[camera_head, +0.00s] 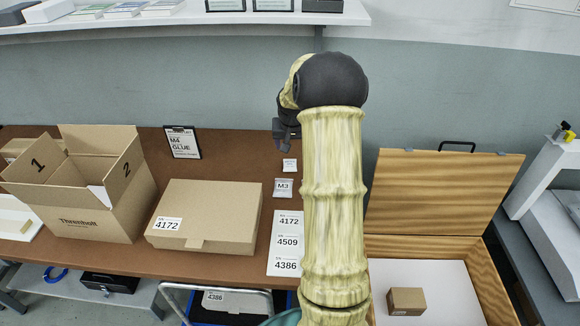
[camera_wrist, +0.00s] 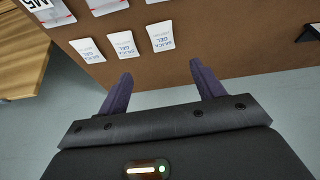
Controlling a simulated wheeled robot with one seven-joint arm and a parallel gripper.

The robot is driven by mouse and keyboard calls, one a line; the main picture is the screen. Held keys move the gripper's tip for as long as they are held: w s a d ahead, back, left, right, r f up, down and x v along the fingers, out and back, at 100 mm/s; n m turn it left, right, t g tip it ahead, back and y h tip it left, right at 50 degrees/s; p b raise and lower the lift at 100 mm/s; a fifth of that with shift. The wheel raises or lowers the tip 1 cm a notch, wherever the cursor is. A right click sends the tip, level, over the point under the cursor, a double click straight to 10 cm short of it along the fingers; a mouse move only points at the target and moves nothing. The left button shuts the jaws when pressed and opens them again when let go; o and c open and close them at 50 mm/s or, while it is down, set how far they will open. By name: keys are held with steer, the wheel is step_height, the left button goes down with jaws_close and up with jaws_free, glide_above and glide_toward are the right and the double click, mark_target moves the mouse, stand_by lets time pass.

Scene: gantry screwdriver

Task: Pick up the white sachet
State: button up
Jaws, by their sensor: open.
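Three small white sachets printed "silica gel" lie in a row near the table edge in the wrist view: a left one (camera_wrist: 87,50), a middle one (camera_wrist: 123,45) and a right one (camera_wrist: 161,37). In the head view one small white sachet (camera_head: 289,165) shows on the brown table, beside my arm; the others are hidden there. My gripper (camera_wrist: 160,75) is open and empty, its two dark fingers apart, and the sachets appear beyond the fingertips. In the head view my gripper (camera_head: 286,135) is partly hidden by my arm.
An M3 bag (camera_head: 283,187) and a sheet of number labels (camera_head: 287,242) lie nearby on the table. A closed carton (camera_head: 210,205) and an open carton (camera_head: 85,222) stand left. A clipboard (camera_head: 182,143) lies behind. An open wooden box (camera_head: 445,190) with a small carton (camera_head: 406,301) is at right.

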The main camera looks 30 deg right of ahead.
glide_above(290, 164)
steer(key=s, duration=0.2)
steer(key=f, duration=0.6)
steer(key=shift+a+f, duration=0.25)
steer(key=shift+a, duration=0.05)
steer(key=x, duration=0.5)
steer(key=shift+w+a+f+b, duration=0.1)
steer(key=shift+a+f+b, duration=0.1)
steer(key=shift+a+b, duration=0.1)
steer(key=c, duration=1.1)
steer(key=shift+o, duration=0.2)
step_height(290, 164, up, 10)
steer(key=shift+p, duration=0.4)
